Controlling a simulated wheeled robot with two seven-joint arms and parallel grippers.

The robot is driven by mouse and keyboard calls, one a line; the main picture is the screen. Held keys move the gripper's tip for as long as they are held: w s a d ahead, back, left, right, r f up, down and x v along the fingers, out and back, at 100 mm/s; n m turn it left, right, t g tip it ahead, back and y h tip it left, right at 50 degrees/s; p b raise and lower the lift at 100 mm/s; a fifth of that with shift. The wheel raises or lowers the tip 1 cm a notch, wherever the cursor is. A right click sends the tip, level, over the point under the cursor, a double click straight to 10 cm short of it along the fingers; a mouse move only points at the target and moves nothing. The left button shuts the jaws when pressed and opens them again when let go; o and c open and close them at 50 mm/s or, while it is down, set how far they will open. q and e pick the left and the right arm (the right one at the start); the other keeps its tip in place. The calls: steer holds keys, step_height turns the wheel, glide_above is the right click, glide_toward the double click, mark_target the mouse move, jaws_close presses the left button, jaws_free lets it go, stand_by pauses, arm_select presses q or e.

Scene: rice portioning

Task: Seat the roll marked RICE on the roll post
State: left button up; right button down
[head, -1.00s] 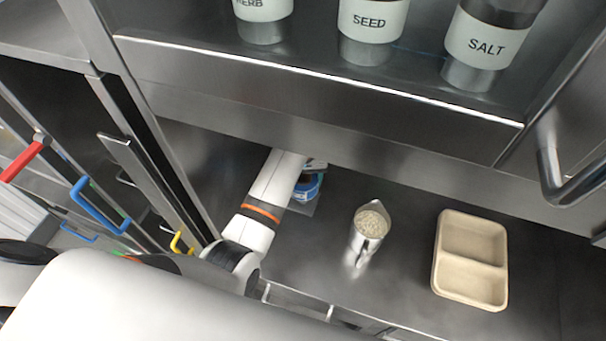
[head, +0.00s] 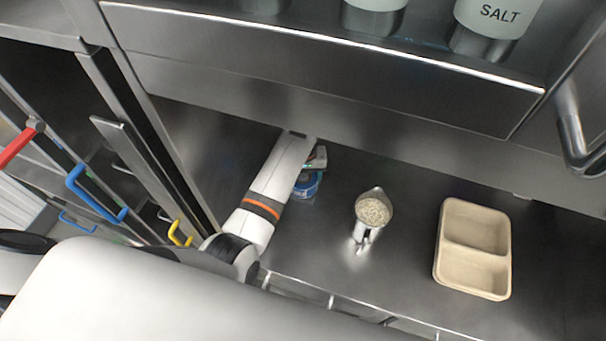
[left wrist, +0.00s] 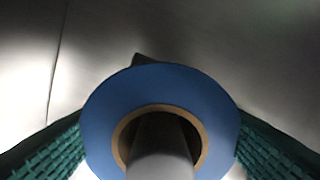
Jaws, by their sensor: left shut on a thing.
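A blue roll (head: 307,187) is low over the counter, partly hidden by my left arm in the head view. In the left wrist view the roll (left wrist: 100,115) shows its blue end face and a brown core. A grey cylinder, seemingly the roll post (left wrist: 160,150), shows within the core and reaches toward the camera. I cannot tell how far down the roll sits around it. My left gripper (head: 316,160) is shut on the roll, with green ribbed pads on both sides. No RICE mark is readable. My right gripper is not in view.
A metal scoop of rice (head: 373,211) stands right of the roll. A beige two-compartment tray (head: 441,245) lies farther right. A shelf (head: 330,65) with labelled canisters, one reading SALT (head: 496,14), overhangs the back. Coloured handles, including a blue one (head: 93,195), are at left.

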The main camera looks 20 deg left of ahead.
arm_select(q)
steer(key=o, duration=1.1)
step_height(320, 180, up, 8)
steer(key=shift+r+b, duration=0.1)
steer(key=shift+b, duration=0.6)
step_height(320, 180, up, 3)
steer(key=shift+p, duration=0.9)
steer(key=shift+r, duration=0.45)
steer(key=shift+f, duration=0.1)
